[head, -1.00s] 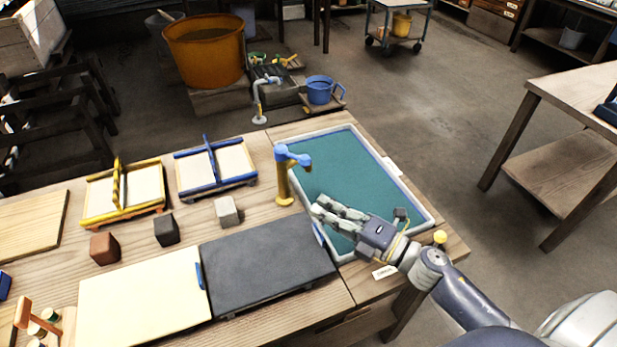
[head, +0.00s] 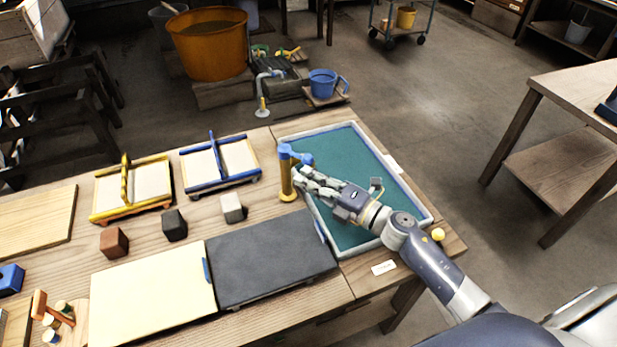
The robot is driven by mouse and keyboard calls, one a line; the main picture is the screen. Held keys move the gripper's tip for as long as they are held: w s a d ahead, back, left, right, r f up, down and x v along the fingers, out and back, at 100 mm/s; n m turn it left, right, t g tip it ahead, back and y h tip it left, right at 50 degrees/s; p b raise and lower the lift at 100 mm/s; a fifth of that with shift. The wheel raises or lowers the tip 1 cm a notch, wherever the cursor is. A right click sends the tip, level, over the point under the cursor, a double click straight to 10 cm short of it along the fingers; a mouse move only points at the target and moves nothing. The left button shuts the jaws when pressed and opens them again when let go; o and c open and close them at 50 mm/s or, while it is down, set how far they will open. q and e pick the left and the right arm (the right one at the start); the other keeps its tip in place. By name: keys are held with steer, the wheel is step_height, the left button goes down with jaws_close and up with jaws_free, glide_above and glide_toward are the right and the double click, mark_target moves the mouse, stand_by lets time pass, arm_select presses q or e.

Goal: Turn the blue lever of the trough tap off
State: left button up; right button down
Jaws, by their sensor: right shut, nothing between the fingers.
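The trough tap (head: 286,180) is a brass-coloured upright post at the left edge of the teal-floored trough (head: 345,145). Its blue lever (head: 294,154) sits on top and points right, over the trough. My right gripper (head: 299,177) is shut and empty, its fingertips close beside the tap post, just below the lever. I cannot tell whether they touch the tap. My left gripper is not in view.
A dark grey slab (head: 270,267) and a cream board (head: 152,295) lie left of the trough. Two framed moulds, yellow (head: 133,190) and blue (head: 219,160), and several small blocks stand behind them. A white label (head: 384,267) lies at the front.

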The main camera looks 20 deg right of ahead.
steer(key=shift+w+d+n+g+y+b, duration=0.2)
steer(key=shift+d+n+g+y+b, duration=0.15)
steer(key=shift+d+b, duration=0.25)
steer(key=shift+w+d+n+g+y+b, duration=0.2)
steer(key=shift+d+n+g+y+b, duration=0.05)
steer(key=shift+d+y+b, duration=0.25)
